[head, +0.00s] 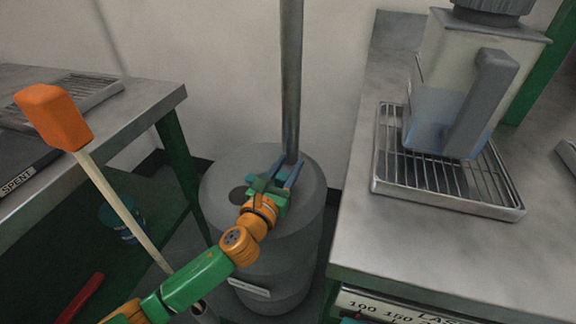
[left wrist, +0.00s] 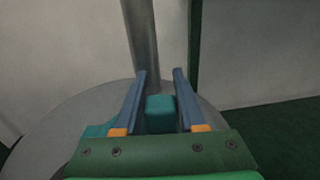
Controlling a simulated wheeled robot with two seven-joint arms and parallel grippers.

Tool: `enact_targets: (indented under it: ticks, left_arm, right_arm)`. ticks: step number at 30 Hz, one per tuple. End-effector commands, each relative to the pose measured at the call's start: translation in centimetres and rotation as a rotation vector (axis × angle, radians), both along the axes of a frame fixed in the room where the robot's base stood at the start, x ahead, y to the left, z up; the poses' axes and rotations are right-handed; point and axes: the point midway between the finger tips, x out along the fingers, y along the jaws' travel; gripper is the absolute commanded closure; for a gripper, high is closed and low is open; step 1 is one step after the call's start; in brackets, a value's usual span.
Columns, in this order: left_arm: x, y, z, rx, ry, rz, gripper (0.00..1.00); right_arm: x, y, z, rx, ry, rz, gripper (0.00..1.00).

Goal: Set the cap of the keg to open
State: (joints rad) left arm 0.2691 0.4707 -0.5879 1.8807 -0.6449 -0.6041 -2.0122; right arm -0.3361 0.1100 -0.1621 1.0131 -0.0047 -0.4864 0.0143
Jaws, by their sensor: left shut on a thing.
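The keg (head: 290,240) is a grey cylinder on the floor between the two benches. In the left wrist view, a teal block, which looks like the cap (left wrist: 160,103), sits between the fingers (left wrist: 160,88). The gripper is shut on it, with the fingers standing apart around it. The gripper body hides much of the cap. My right gripper is not in view.
A grey vertical pipe (head: 291,80) rises at the keg's back edge. The right bench (head: 350,230) carries a metal grid tray (head: 385,150) with a clear jug (head: 428,110). The left bench (head: 150,105) is close too. An orange-headed mallet (head: 55,115) stands in front of it.

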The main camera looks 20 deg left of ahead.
Motion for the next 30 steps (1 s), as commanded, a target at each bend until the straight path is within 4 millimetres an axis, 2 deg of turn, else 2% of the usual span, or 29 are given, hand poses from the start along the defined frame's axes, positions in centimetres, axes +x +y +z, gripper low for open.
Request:
enact_targets:
  ticks: [1, 3, 4, 14, 22, 25, 30]
  left_arm:
    - [0.0, 0.0, -0.1, 0.000, 0.000, -0.001, 0.55]
    - [0.0, 0.0, 0.0, 0.000, 0.000, -0.001, 0.36]
    - [0.0, 0.0, 0.0, 0.000, 0.000, -0.001, 0.30]
    - [-0.4, 0.0, 0.0, 0.001, 0.001, -0.001, 0.30]
    - [-5.8, 0.7, -0.1, 0.000, 0.004, -0.003, 0.30]
    - [-6.9, 0.8, 0.0, 0.000, 0.002, -0.002, 0.30]
    - [-7.1, 0.8, 0.0, -0.001, 0.000, -0.001, 0.30]
  right_arm:
    - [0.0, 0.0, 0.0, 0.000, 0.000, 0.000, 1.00]
    - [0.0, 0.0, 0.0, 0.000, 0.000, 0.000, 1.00]
    - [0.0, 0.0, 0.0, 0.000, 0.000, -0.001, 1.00]
    - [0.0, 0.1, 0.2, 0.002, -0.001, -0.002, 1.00]
    - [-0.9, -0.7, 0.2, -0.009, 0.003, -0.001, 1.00]
    - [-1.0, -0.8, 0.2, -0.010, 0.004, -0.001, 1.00]
    - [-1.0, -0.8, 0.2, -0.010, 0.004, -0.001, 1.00]
